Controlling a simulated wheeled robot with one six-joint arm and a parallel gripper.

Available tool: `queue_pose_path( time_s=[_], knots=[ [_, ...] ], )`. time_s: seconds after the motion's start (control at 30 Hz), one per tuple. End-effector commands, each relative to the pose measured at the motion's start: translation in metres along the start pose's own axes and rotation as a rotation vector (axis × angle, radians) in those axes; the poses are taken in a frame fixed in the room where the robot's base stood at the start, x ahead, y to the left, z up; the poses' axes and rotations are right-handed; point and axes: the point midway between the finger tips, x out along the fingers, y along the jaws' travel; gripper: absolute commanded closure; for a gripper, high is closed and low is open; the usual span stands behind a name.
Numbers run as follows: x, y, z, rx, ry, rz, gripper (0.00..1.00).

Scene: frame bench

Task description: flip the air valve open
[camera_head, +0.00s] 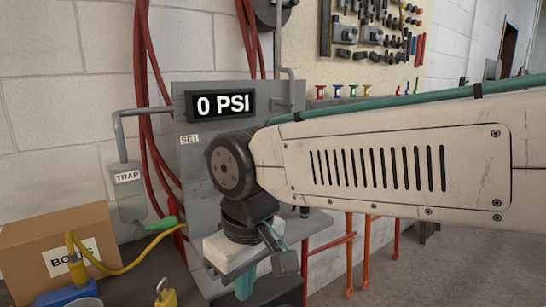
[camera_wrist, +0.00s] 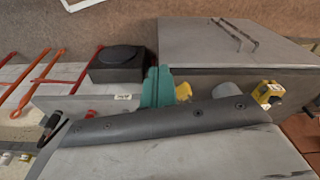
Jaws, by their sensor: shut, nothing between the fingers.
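My gripper (camera_wrist: 158,74) shows in the wrist view as two teal fingers pressed together with nothing between them. In the head view my gripper (camera_head: 243,290) points down in front of the grey panel (camera_head: 190,165), low and near its shelf. The panel carries a black display (camera_head: 221,105) reading 0 PSI and a small SET label (camera_head: 189,140). I cannot make out the air valve for certain; my arm covers the panel's middle and right. In the wrist view a yellow part (camera_wrist: 184,91) shows just right of the fingers, partly hidden; I cannot tell what it is.
A cardboard box (camera_head: 35,238), yellow hose (camera_head: 120,270) with a green end (camera_head: 166,224), and yellow padlock (camera_head: 167,294) lie at left. A TRAP canister (camera_head: 128,192) hangs beside the panel. Red hoses (camera_head: 145,60) hang behind. A tool board (camera_head: 375,45) is at the back.

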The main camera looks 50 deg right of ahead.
Motion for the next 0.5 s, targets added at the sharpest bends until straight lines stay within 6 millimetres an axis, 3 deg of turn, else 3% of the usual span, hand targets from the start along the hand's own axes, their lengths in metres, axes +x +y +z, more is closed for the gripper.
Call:
queue_pose_path(
  time_s=[0.13,0.27,0.4,0.5],
  knots=[
    [0.006,-0.009,-0.004,0.117,-0.043,-0.09,1.0],
    [0.015,-0.026,-0.024,0.416,-0.124,-0.314,1.0],
    [0.015,-0.029,-0.078,0.887,-0.195,-0.667,1.0],
    [0.008,0.0,-0.127,1.238,-0.204,-0.941,1.0]
  ],
)
